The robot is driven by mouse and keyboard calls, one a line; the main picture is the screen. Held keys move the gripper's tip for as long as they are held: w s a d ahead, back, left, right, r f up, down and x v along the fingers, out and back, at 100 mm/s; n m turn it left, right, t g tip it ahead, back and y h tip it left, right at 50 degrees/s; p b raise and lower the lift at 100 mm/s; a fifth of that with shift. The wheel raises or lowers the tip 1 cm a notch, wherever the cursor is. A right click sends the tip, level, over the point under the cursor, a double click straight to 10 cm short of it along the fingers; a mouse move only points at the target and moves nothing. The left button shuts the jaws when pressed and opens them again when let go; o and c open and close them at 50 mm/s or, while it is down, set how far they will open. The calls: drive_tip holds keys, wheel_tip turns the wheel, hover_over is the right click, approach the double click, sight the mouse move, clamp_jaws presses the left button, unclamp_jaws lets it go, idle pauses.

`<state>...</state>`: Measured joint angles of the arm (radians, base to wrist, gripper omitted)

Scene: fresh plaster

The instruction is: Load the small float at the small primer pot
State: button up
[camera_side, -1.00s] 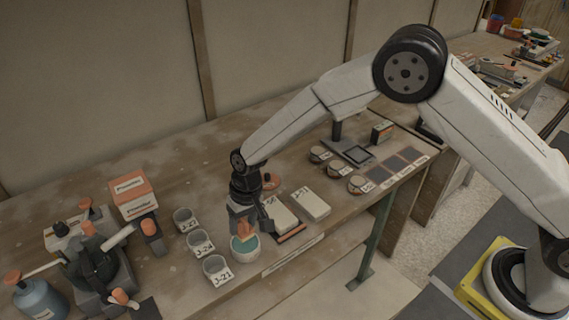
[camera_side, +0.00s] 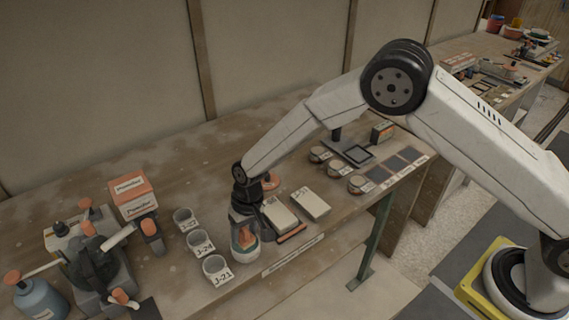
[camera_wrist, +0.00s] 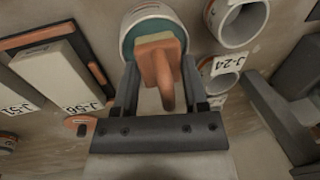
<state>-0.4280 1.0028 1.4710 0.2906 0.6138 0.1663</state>
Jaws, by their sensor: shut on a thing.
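My gripper (camera_side: 246,228) is shut on the small float (camera_side: 247,238), which has an orange handle and a pale pad. The wrist view shows my gripper (camera_wrist: 160,88) with a finger on each side of the float's handle (camera_wrist: 163,72). The small primer pot (camera_side: 238,259) is a white round pot with teal inside, near the front edge of the bench. In the wrist view the float's pad covers part of the pot's mouth (camera_wrist: 127,32). The pad is at or within the mouth; whether it touches the teal is hidden.
Several labelled cups stand left of the pot, the nearest marked J-21 (camera_side: 216,270). Two pale blocks (camera_side: 281,216) (camera_side: 315,206) lie just right of my gripper. An orange box (camera_side: 132,195) and a blue bottle (camera_side: 40,300) stand at left.

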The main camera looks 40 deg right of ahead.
drive_tip(key=shift+f, duration=0.4)
idle(1.4)
drive_tip(key=shift+r, duration=0.1)
drive_tip(key=shift+r, duration=3.45)
drive_tip(key=shift+d, duration=0.1)
drive_tip(key=s+d+r, duration=0.2)
drive_tip(key=d, duration=0.6)
drive_tip(key=s+d+r, duration=0.2)
drive_tip(key=s+d, duration=0.1)
drive_tip(key=d, duration=0.5)
drive_tip(key=s+d+r, duration=0.2)
drive_tip(key=s+d, duration=0.1)
drive_tip(key=d, duration=0.5)
drive_tip(key=shift+d+r, duration=0.15)
drive_tip(key=shift+d, duration=0.15)
